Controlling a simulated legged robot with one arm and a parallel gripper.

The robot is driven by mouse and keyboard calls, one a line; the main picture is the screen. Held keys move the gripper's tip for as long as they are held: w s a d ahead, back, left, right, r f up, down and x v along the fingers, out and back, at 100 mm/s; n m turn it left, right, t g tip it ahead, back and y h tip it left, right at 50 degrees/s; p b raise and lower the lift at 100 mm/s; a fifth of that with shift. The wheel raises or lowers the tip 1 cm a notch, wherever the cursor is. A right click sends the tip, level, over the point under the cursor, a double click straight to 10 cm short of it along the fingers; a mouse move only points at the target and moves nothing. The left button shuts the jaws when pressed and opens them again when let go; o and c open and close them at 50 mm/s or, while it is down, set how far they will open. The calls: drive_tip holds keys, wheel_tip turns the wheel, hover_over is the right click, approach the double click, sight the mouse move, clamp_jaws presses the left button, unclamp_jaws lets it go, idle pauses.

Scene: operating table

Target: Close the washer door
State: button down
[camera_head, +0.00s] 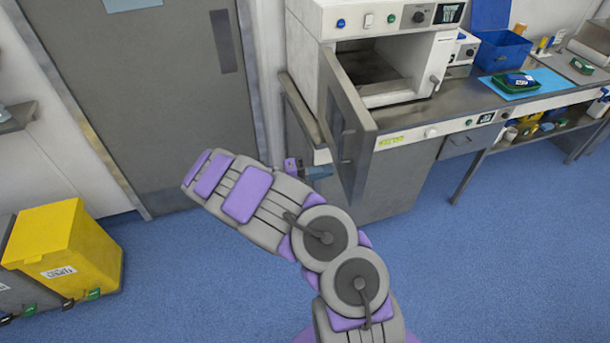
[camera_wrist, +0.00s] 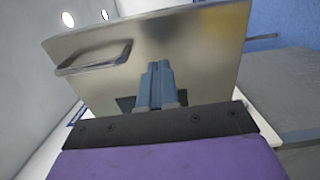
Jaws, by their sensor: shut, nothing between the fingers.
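The washer (camera_head: 385,20) is a white and grey unit on the counter, with its chamber open to view. Its metal door (camera_head: 345,115) is hinged at the left of the opening and stands swung wide open towards me. My gripper (camera_head: 318,172) is low on the left, outer side of the door, partly hidden behind my arm. In the wrist view the door (camera_wrist: 205,50) fills the middle, with a bar handle (camera_wrist: 95,57) at its upper left. My blue fingers (camera_wrist: 155,75) are shut and empty in front of the door face. Whether they touch it I cannot tell.
A grey room door (camera_head: 150,90) is at the left, and a yellow bin (camera_head: 65,245) stands on the floor at lower left. A blue box (camera_head: 503,50) and a blue mat (camera_head: 540,82) with a tray are on the counter at right. The blue floor in front is clear.

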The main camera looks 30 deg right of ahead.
sight(350, 168)
drive_tip(key=shift+x, duration=2.35)
drive_tip(key=shift+a+b, duration=0.1)
drive_tip(key=shift+b, duration=0.3)
